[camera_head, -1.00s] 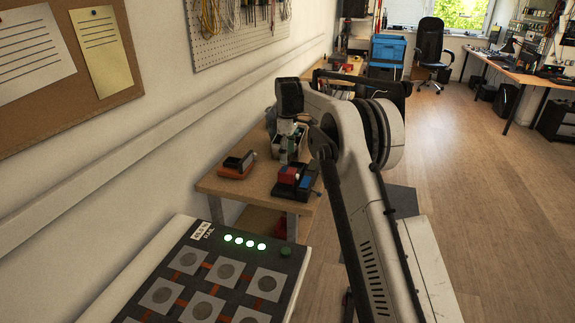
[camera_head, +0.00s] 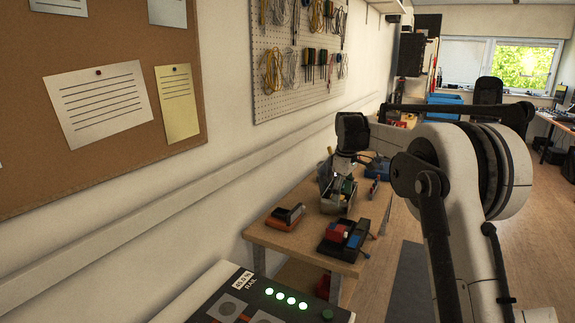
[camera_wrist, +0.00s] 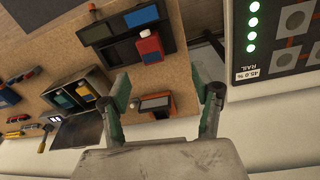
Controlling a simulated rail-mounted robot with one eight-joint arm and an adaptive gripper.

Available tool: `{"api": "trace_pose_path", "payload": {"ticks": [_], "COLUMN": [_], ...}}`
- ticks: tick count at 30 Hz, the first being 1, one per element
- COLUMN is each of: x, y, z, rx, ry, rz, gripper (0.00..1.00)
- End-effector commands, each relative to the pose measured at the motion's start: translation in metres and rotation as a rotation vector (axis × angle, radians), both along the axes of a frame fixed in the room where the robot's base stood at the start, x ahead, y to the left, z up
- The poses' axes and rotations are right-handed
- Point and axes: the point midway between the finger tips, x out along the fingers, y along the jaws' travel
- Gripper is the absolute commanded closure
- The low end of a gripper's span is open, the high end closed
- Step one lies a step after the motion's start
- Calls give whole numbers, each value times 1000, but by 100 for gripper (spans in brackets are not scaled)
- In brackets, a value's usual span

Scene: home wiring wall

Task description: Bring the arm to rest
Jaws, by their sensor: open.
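My gripper (camera_wrist: 168,95) shows in the wrist view with its two greenish fingers spread apart and nothing between them that it holds. An orange-and-black device (camera_wrist: 155,105) lies on the workbench beyond the fingers. In the head view my arm reaches up from the lower right, with its wrist over the workbench (camera_head: 300,238). The fingertips are hard to make out there.
A panel with lit green lights (camera_head: 262,298) stands in front. A corkboard (camera_head: 110,95) and pegboard (camera_head: 292,50) hang on the left wall. The floor at right is open.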

Motion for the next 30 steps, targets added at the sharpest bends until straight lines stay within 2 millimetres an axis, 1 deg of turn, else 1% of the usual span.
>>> {"api": "trace_pose_path", "payload": {"ticks": [1,6,11,15,22,25,30], "x": [-12,-49,-88,-125,-190,-219,-269], "y": [0,0,0,0,0,0,0], "z": [12,45,71,89,107,111,111], "rx": [2,12,25,39,68,83,111], "ry": [-13,-62,-108,-149,-212,-240,-286], "rz": [-22,-104,-180,-247,-356,-402,-481], "gripper": [38,38,38,38,38,38,38]}}
